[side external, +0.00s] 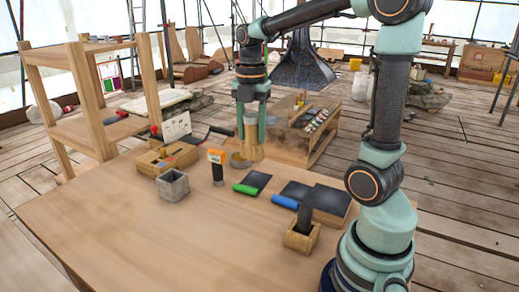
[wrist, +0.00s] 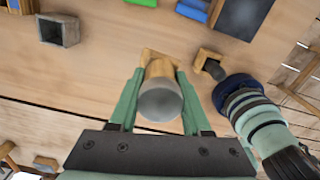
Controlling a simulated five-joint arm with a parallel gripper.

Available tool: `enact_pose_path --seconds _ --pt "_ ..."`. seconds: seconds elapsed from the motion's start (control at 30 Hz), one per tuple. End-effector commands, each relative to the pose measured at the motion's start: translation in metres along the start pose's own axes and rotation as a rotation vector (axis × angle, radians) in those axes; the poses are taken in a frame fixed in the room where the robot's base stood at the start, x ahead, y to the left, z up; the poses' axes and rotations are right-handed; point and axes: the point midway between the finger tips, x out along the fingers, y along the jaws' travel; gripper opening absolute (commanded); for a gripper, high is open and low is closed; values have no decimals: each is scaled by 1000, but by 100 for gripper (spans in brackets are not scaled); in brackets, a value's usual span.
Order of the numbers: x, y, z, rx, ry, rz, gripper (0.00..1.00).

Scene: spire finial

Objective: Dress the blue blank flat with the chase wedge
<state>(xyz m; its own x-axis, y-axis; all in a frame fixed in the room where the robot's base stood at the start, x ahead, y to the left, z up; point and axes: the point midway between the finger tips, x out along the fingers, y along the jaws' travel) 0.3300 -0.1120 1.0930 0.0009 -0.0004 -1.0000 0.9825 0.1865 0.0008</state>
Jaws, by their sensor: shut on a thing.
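The blue blank (side external: 284,202) lies flat on the table, its blue end toward the front and a dark plate behind it. Its blue part also shows at the top edge of the wrist view (wrist: 193,8). My gripper (side external: 250,122) is shut on a piece with a wooden lower end (side external: 251,149), which I take to be the chase wedge. In the wrist view, its grey round end (wrist: 160,103) is between the two green fingers and a wooden block (wrist: 157,60) shows beyond. It is held upright, and appears to be clear of the table and apart from the blank.
A green-ended blank (side external: 245,189) lies left of the blue one. A dark slab (side external: 330,201) is at right. A wooden box with a dark tool (side external: 300,238) stands in front. A grey box (side external: 173,186) and an orange-topped tool (side external: 217,165) stand left. The front left table is clear.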

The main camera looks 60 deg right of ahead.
Motion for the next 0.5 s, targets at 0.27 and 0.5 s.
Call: enact_pose_path --seconds 0.27,0.5 --pt "52 -48 76 174 4 -6 0" --pt "88 -94 118 288 3 -3 0"
